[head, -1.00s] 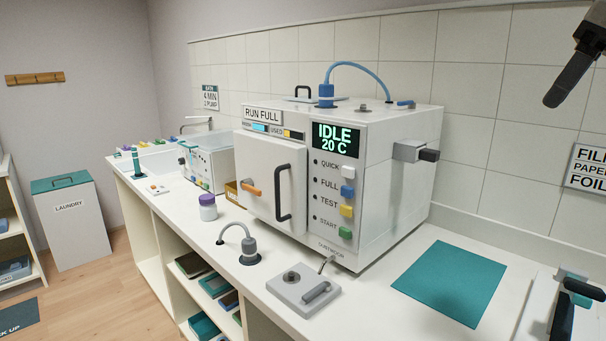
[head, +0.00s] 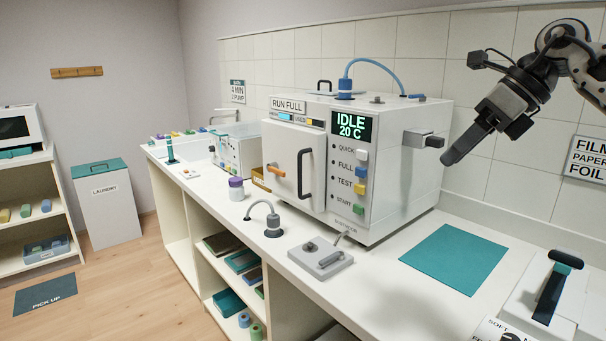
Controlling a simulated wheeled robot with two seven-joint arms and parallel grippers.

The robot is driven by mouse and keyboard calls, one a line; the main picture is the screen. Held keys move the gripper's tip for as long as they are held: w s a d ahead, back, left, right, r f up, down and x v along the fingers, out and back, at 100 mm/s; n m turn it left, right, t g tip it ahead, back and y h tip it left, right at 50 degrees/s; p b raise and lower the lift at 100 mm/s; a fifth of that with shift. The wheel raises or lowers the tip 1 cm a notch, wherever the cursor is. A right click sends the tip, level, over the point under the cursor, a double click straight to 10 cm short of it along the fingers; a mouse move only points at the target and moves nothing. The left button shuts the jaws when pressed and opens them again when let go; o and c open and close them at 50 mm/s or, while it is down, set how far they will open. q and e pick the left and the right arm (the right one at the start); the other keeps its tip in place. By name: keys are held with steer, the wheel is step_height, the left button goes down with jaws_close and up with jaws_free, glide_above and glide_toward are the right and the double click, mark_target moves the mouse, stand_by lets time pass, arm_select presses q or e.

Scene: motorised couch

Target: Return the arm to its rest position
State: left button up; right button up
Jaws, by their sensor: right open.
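My right gripper (head: 466,146) is in the upper right of the head view, on my right arm (head: 540,75), which comes in from the right edge. It is raised in the air, appears to be in front of the tiled wall, and no object shows in it. Its fingers point down and left, seen nearly side-on. The white autoclave (head: 391,180) stands on the counter to its left, its display reading IDLE 20 C and its door (head: 293,170) appearing shut. My left gripper is out of view.
A teal mat (head: 455,259) lies on the white counter (head: 375,270), with clear surface around it. A device with a black handle (head: 551,290) stands at the right front. A grey pad (head: 320,258) and a purple-capped jar (head: 236,189) are near the counter's front edge.

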steer(key=s+a+f+m+t+y, duration=0.1)
steer(key=s+a+f+m+y, duration=0.1)
steer(key=a+f+m+y, duration=0.65)
steer(key=s+a+f+m+t+y, duration=0.25)
steer(key=a+f+y, duration=0.25)
steer(key=a+f, duration=0.75)
steer(key=s+d+f+m+t+h, duration=0.25)
steer(key=f+m+t+h, duration=0.4)
steer(key=m, duration=0.55)
steer(key=s+d+f+m+t+h, duration=0.2)
steer(key=s+f+m+t+h, duration=0.15)
steer(key=f+m+h, duration=0.6)
steer(key=s+d+f+m+g, duration=0.3)
steer(key=s+f+m, duration=0.2)
steer(key=s+f, duration=0.2)
steer(key=s+d+f+m+g+h, duration=0.1)
steer(key=s+d+f+m+g, duration=0.2)
steer(key=s+f+m, duration=0.3)
steer(key=s, duration=0.2)
steer(key=shift+s+d+f, duration=0.15)
steer(key=shift+s+f, duration=0.2)
steer(key=shift+f, duration=0.05)
steer(key=shift+h, duration=0.25)
